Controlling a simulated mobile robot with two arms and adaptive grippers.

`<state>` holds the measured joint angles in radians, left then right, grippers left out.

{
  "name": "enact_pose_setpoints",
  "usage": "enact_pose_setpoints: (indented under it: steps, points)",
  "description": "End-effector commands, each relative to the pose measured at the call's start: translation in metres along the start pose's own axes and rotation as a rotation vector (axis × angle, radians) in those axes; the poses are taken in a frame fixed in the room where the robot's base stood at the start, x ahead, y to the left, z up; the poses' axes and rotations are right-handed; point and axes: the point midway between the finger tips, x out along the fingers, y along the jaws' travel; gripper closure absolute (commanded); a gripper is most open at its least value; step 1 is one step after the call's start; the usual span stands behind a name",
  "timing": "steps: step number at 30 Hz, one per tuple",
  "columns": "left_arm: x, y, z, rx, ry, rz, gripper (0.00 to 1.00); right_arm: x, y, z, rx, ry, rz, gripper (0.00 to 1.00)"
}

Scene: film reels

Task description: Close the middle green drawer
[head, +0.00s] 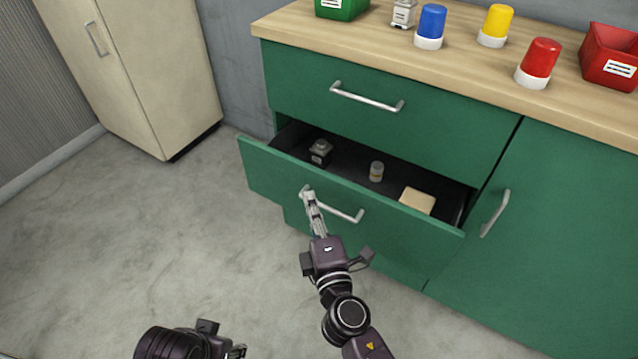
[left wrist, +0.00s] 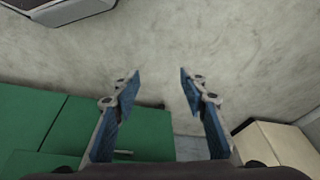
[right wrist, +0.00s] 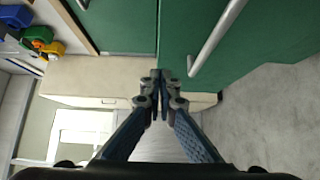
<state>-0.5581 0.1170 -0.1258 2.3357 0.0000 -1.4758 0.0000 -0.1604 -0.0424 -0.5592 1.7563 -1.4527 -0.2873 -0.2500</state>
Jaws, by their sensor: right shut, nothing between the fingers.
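The middle green drawer (head: 400,231) stands pulled out of the cabinet in the head view. Its silver bar handle (head: 345,214) also shows in the right wrist view (right wrist: 216,45). My right gripper (head: 307,194) is shut and empty at the left end of this handle, in front of the drawer front; I cannot tell whether it touches. It also shows shut in the right wrist view (right wrist: 160,84). My left gripper (left wrist: 160,82) is open and empty, low and away from the drawer; in the head view it is only partly seen at the bottom edge.
The drawer holds a dark box (head: 320,152), a small jar (head: 376,171) and a beige block (head: 417,200). The upper drawer (head: 420,120) is shut. Beacon lamps and bins stand on the wooden top (head: 390,45). A beige cabinet (head: 155,70) stands left. Floor between is clear.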

Motion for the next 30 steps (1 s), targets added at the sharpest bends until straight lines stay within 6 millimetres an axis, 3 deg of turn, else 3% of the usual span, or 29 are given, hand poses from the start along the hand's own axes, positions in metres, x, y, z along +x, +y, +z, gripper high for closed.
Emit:
enact_pose_setpoints:
  steps: [3, 12, 24, 30]
  points:
    - [0.011, 0.001, 0.001, 0.001, -0.008, 0.002, 0.60, 0.021, 0.002, 0.007, -0.003, -0.001, 0.000, 1.00]
    - [0.030, 0.002, 0.004, 0.002, -0.016, 0.003, 0.60, 0.040, 0.000, 0.027, 0.000, 0.001, -0.001, 1.00]
    - [0.032, 0.002, 0.004, 0.002, -0.015, 0.003, 0.60, 0.042, -0.001, 0.030, 0.000, 0.000, -0.001, 1.00]
    - [0.032, 0.002, 0.005, 0.002, -0.018, 0.003, 0.60, 0.071, 0.000, 0.059, -0.004, -0.002, 0.002, 1.00]
